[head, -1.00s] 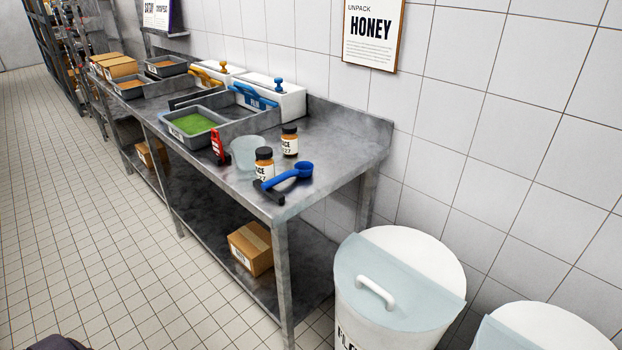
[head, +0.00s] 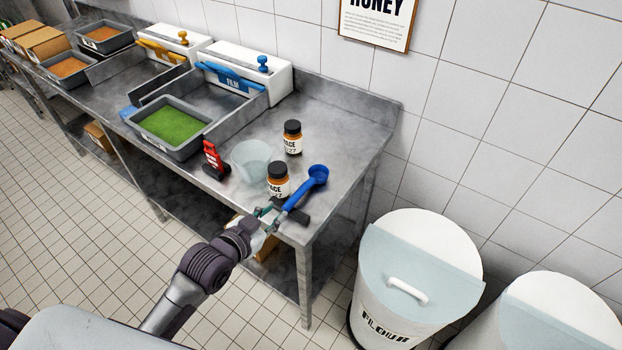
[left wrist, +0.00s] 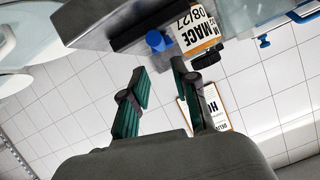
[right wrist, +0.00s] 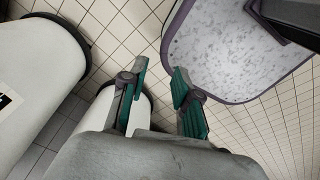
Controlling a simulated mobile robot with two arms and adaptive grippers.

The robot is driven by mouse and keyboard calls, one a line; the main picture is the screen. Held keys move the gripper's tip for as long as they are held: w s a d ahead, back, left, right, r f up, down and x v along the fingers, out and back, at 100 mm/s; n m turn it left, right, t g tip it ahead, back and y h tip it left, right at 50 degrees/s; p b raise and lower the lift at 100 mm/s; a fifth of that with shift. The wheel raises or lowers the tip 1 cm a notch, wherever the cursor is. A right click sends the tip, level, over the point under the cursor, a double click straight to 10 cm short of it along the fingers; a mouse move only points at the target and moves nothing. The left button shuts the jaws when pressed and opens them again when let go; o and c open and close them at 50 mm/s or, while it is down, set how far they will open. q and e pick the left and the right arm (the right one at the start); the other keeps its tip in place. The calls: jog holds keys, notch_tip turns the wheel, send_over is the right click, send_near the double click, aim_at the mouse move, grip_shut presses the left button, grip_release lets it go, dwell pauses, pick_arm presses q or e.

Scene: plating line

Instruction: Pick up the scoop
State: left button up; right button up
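The blue scoop (head: 317,176) lies near the front right corner of the steel table, its bowl toward the back and its handle pointing to the front edge. A dark block (head: 297,217) sits at the handle end. My left gripper (head: 272,216) is open and empty at the table's front edge, just left of the handle end. In the left wrist view a blue part of the scoop (left wrist: 158,41) shows beyond the open fingers (left wrist: 160,85), apart from them. My right gripper (right wrist: 159,82) is open and empty over the floor, away from the table.
A labelled mace jar (head: 278,182) stands close beside the scoop, with another jar (head: 292,137) behind. A clear tub (head: 251,160) and a red device (head: 214,160) stand to the left. A flour bin (head: 415,275) stands right of the table.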

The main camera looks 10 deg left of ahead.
aim_at(294, 198)
pick_arm(q)
jog(key=x, duration=0.6)
jog(key=shift+w+f+p, duration=0.15)
jog(key=shift+w+p, duration=0.1)
jog(key=shift+p, duration=0.15)
jog(key=shift+w+d+f, duration=0.1)
jog(key=shift+w+f, duration=0.1)
jog(key=shift+w, duration=0.15)
jog(key=shift+w+d, duration=0.1)
jog(key=shift+w, duration=0.1)
jog(key=p+x, duration=0.1)
jog(key=x, duration=0.3)
jog(key=shift+w+d+f+p, duration=0.1)
jog(key=shift+w+f+p, duration=0.1)
jog(key=shift+f+p, duration=0.1)
grip_shut()
jog(key=shift+r, duration=0.1)
